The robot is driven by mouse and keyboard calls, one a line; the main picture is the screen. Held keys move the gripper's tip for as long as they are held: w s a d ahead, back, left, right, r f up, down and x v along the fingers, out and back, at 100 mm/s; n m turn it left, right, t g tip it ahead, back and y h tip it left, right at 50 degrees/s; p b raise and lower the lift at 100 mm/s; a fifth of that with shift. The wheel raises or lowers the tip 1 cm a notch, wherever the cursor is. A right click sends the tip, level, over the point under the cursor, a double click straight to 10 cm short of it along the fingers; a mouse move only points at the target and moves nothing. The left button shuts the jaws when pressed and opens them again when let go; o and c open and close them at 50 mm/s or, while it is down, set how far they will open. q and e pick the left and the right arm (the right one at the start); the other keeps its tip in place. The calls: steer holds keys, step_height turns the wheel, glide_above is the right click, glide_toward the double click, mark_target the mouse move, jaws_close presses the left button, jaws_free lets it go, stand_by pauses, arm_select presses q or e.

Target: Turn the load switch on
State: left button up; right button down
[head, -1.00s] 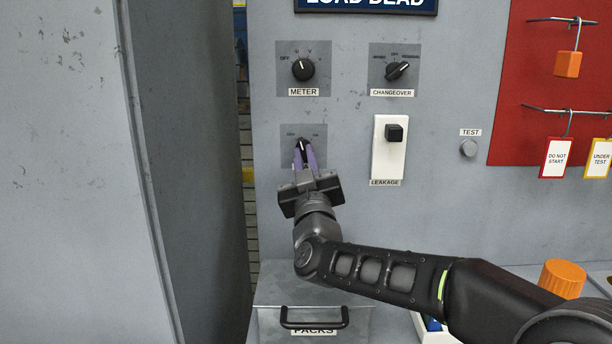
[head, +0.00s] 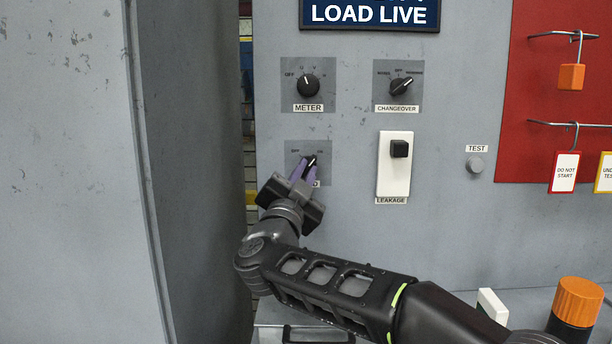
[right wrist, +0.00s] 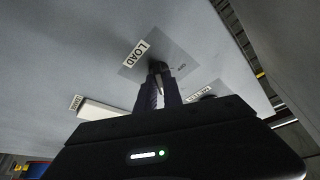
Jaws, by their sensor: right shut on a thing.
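The load switch (head: 311,161) is a small black knob on a grey plate marked OFF and ON. Its white pointer leans up and to the right, toward ON. My right gripper (head: 307,168) has its purple fingers shut on the knob, and the hand is turned with it. In the right wrist view the fingers meet the knob (right wrist: 156,68) beside the LOAD label (right wrist: 136,54). The fingers partly hide the knob and label in the head view. The sign above (head: 369,14) reads LOAD LIVE. My left gripper is out of view.
The METER knob (head: 308,86) and CHANGEOVER knob (head: 401,86) sit above. The LEAKAGE switch (head: 400,149) and TEST button (head: 475,164) are to the right. A grey cabinet wall (head: 190,180) stands close on the left. An orange-capped object (head: 577,301) is at lower right.

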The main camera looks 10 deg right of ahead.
steer(key=shift+m+g+h, duration=0.4)
steer(key=shift+m, duration=0.8)
steer(key=shift+r, duration=0.1)
steer(key=c, duration=1.5)
jaws_free()
steer(key=shift+s+a, duration=0.1)
steer(key=b+v, duration=0.1)
steer(key=v, duration=0.6)
steer(key=shift+s+a, duration=0.15)
steer(key=shift+s, duration=0.15)
